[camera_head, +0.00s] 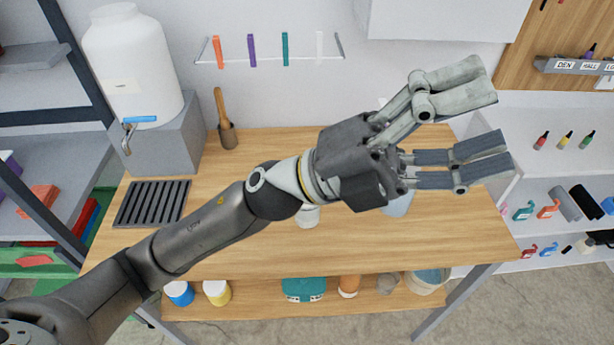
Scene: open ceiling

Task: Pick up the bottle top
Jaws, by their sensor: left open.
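My left gripper (488,118) is open and empty, raised above the right part of the wooden table (440,230), its fingers pointing right. My left arm comes in from the lower left and crosses over the table. A small pale round object (308,216) stands on the table, partly hidden behind my wrist. A pale bluish object (399,206) stands just below the gripper's body, mostly hidden by it. I cannot tell whether either is the bottle or its top. My right gripper is not in view.
A white water tank (130,60) with a tap stands on a grey block (165,150) at the left. Shelves (550,190) with small items stand at the right. The table's front right is clear.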

